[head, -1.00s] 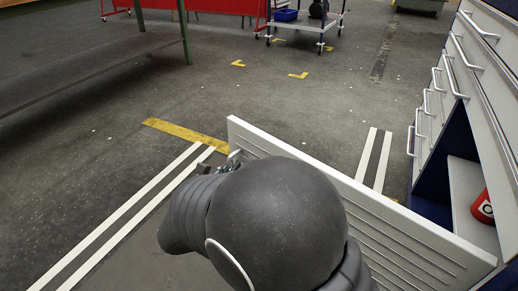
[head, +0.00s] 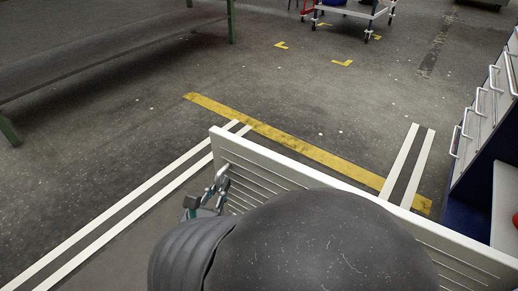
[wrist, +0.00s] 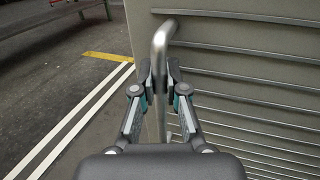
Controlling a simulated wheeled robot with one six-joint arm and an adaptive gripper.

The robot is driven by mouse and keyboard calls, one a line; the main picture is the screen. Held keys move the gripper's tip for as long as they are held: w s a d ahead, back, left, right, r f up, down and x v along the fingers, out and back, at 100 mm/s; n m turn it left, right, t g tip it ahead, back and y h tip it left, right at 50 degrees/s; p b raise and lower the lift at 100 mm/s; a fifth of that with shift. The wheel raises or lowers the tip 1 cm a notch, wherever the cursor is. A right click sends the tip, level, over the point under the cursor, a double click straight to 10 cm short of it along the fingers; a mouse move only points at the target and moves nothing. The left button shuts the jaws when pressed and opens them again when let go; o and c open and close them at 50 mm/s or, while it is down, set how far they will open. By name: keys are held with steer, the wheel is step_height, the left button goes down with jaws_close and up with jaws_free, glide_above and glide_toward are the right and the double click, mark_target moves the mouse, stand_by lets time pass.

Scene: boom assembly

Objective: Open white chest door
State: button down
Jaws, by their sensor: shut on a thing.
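The white chest door (head: 262,150) stands swung out from the chest (head: 470,205). Its ribbed face runs from the middle of the head view to the lower right, and the door also shows in the wrist view (wrist: 250,55). A grey bar handle (wrist: 160,44) stands out near its free edge. My gripper (wrist: 159,74) has its two fingers closed on either side of this handle. In the head view my gripper (head: 214,186) is small beside the door's free end. My dark arm hides much of the door's lower part.
Drawers with bar handles (head: 480,100) line the chest at the right, and a red object (head: 515,222) sits in the open compartment. A dark table (head: 110,45) stands at upper left, a wheeled cart (head: 350,10) at the back. The marked floor between is clear.

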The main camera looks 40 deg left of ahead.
steer(key=c, duration=1.2)
jaws_free()
steer(key=v, duration=0.7)
steer(key=shift+s, duration=0.25)
steer(key=shift+s, duration=0.1)
